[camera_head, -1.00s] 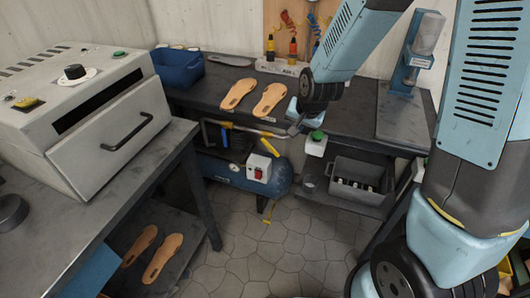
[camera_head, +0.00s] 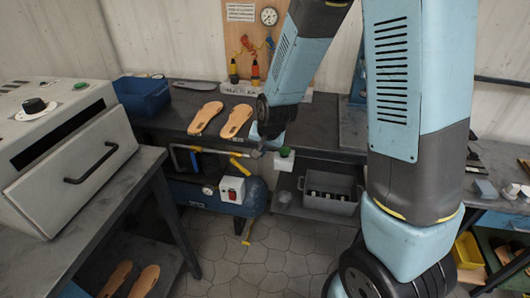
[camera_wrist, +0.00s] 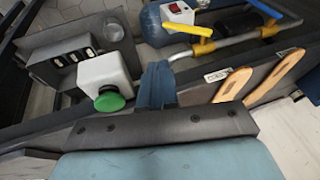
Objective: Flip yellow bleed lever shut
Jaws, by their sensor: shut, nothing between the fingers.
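A yellow lever (camera_head: 238,166) sits on the pipe above the blue compressor tank (camera_head: 256,196), slanting down to the right. It also shows in the wrist view (camera_wrist: 188,27), near the white switch box. Another yellow piece (camera_head: 247,229) hangs under the tank. I cannot tell from the frames which one is the bleed lever. My gripper (camera_head: 258,152) is just above and right of the pipe lever, apart from it. In the wrist view my gripper (camera_wrist: 160,68) is shut and empty.
A white box with a green button (camera_head: 284,157) is close to the right of my gripper. A grey crate (camera_head: 330,191) stands on the shelf at right. Sandal soles (camera_head: 236,121) lie on the bench above the pipe. The tiled floor in front is clear.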

